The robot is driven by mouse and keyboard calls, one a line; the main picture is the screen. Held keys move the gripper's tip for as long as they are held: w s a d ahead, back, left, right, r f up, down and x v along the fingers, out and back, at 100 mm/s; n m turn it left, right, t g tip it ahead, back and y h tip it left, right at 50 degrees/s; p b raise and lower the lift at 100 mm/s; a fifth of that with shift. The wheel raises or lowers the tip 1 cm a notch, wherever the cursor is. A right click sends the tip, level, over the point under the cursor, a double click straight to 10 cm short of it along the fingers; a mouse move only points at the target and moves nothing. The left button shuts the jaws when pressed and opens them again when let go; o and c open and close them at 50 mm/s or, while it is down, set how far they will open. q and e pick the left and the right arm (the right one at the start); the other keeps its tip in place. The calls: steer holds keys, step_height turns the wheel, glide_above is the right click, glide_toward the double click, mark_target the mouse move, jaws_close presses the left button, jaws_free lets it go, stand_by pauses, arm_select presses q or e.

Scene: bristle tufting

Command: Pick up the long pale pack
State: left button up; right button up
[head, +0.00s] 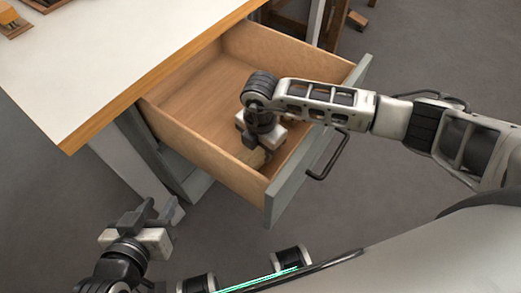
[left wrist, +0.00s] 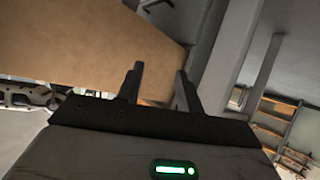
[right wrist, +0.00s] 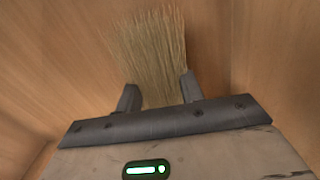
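The long pale pack looks like a straw-coloured bundle of bristles (right wrist: 155,50). It lies inside the open drawer, and part of it shows below my right gripper in the head view (head: 253,158). My right gripper (right wrist: 160,92) reaches down into the drawer. Its fingers are apart, one on either side of the bundle's near part; I cannot make out firm contact. The bundle's near end is hidden by the gripper body. My left gripper (left wrist: 158,75) is open and empty, outside the drawer at the lower left of the head view (head: 143,212).
The wooden drawer (head: 190,133) has a grey front with a dark handle (head: 328,160). Its walls stand close around my right gripper. A white worktop with a wooden edge (head: 130,50) lies to the left. The drawer floor beyond the bundle is clear.

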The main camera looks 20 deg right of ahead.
steer(key=c, duration=0.3)
